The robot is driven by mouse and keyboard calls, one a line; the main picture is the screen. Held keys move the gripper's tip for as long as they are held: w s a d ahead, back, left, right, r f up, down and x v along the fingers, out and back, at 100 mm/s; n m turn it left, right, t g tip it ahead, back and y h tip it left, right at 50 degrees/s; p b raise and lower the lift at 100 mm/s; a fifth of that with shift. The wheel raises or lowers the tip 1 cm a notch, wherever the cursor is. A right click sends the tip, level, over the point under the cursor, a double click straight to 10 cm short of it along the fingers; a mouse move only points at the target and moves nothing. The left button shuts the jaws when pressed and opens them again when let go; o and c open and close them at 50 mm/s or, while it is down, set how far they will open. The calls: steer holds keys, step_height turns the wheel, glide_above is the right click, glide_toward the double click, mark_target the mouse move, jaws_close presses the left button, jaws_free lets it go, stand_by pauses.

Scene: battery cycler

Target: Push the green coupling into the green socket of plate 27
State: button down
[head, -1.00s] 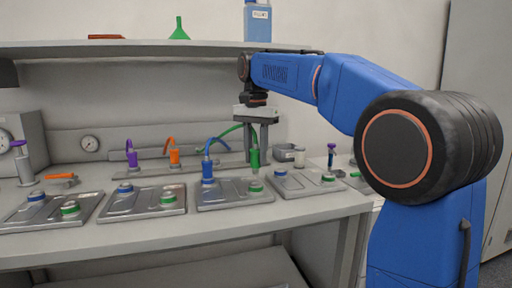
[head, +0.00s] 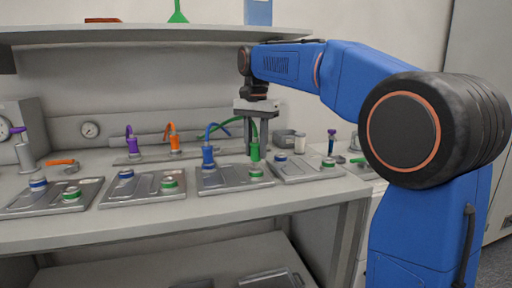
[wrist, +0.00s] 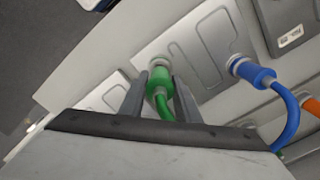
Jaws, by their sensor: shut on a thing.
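My gripper (head: 257,147) points down over the third plate from the left (head: 222,180), its fingers shut on the green coupling (head: 255,152). A green hose curves up from the coupling. The green-ringed socket (head: 256,172) is right below it, near the plate's right end. In the wrist view the green coupling (wrist: 159,84) sits between the two fingers, its pale tip at the socket; I cannot tell whether it is in it. The blue coupling (head: 208,157) stands upright on the same plate's blue socket and also shows in the wrist view (wrist: 254,72). No plate number is legible.
Other plates lie on both sides, the right one (head: 308,170) close by, with blue and green sockets. Purple (head: 133,146) and orange (head: 175,145) couplings stand on a rail behind. A shelf (head: 150,34) runs above.

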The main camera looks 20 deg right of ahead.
steer(key=shift+f, duration=1.45)
stand_by(1.2)
steer(key=c, duration=0.8)
jaws_free()
steer(key=shift+c, duration=0.2)
step_height(320, 180, up, 16)
steer(key=shift+w, duration=0.1)
steer(key=s+d+f+n+t, duration=0.1)
steer(key=s+d+f+n, duration=0.1)
steer(key=s+f, duration=0.6)
steer(key=s+d+f+n+t, duration=0.25)
steer(key=s+f, duration=0.25)
steer(key=s, duration=0.4)
steer(key=s+d+f+n, duration=0.1)
steer(key=s+f+n, duration=0.1)
steer(key=s+f, duration=0.6)
steer(key=s+d+f+n+t, duration=0.1)
steer(key=s+f+n, duration=0.1)
steer(key=s+f, duration=0.6)
step_height(320, 180, down, 8)
steer(key=shift+s+d+r, duration=0.1)
steer(key=shift+s+d, duration=0.15)
steer(key=shift+s, duration=0.05)
